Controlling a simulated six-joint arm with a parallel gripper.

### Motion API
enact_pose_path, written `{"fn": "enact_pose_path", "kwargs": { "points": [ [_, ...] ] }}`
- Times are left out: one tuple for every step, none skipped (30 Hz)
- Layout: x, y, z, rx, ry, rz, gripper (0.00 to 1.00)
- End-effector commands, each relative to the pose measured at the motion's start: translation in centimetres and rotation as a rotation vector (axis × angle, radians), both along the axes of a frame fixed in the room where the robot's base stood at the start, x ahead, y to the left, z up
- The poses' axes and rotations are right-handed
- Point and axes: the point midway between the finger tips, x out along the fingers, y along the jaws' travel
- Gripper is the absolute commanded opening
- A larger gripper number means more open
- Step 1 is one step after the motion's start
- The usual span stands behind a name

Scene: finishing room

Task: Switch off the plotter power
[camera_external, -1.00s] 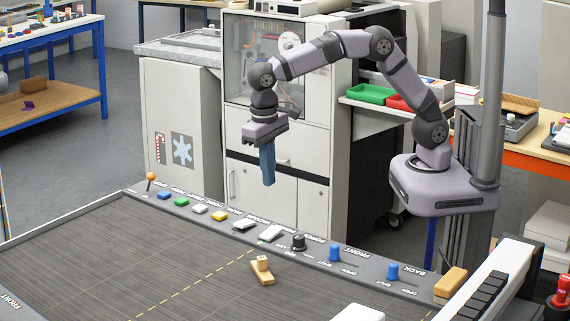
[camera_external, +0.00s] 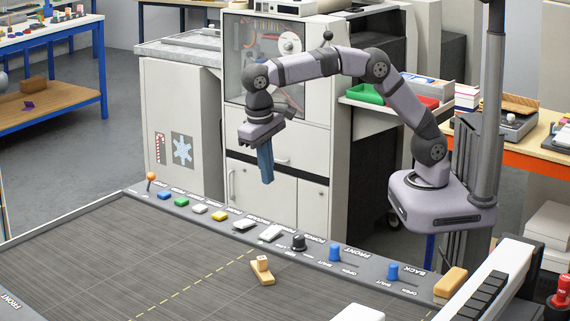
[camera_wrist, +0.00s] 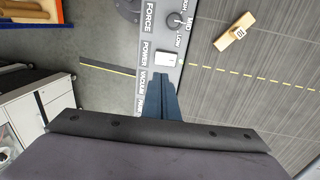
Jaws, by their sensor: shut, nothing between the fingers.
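The plotter's control strip (camera_external: 318,262) runs along the far edge of the dark bed. The power switch, a white rocker (camera_external: 271,233), sits left of the black force knob (camera_external: 298,242). In the wrist view the power rocker (camera_wrist: 168,60) is beside the POWER label, just beyond my fingertips. Which way it is tipped I cannot tell. My gripper (camera_external: 267,181) points down above and behind the strip, with its blue fingers shut and empty, apart from the switch. In the wrist view my gripper (camera_wrist: 158,76) covers part of the strip near the VACUUM label.
Another white rocker (camera_external: 243,224) is left of the power switch. Coloured buttons and an orange-tipped lever (camera_external: 151,181) are further left; blue knobs (camera_external: 335,252) are to the right. A small wooden block piece (camera_external: 262,273) lies on the bed. A cabinet stands behind my gripper.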

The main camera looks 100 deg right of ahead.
Motion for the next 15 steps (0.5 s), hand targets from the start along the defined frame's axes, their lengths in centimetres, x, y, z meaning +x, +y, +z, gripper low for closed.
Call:
{"fn": "enact_pose_path", "kwargs": {
  "points": [
    [0.01,0.01,0.05,0.000,0.000,0.000,0.00],
    [0.00,0.00,0.07,-0.001,0.001,0.000,0.00],
    [0.00,0.00,0.08,-0.001,0.001,0.000,0.00],
    [-0.01,-0.01,0.08,-0.001,0.001,0.000,0.00],
    [-0.01,-0.01,0.08,-0.001,0.001,0.000,0.00],
    [-0.01,-0.01,0.07,0.000,0.000,0.000,0.00],
    [-0.01,-0.01,0.07,0.000,0.000,0.000,0.00],
    [-0.02,0.00,0.05,-0.001,0.001,0.000,0.00],
    [-0.02,-0.01,0.01,0.000,0.001,0.000,0.00],
    [-0.03,-0.02,-0.04,0.000,0.001,0.000,0.00],
    [-0.06,-0.03,-0.12,0.000,0.001,0.000,0.00],
    [-0.08,-0.05,-0.27,0.000,0.003,0.000,0.00],
    [-0.10,-0.08,-0.42,0.000,0.003,0.000,0.00],
    [-0.10,-0.09,-0.59,-0.001,0.002,0.000,0.00],
    [-0.13,-0.13,-0.86,-0.001,0.002,0.000,0.00]
  ]
}}
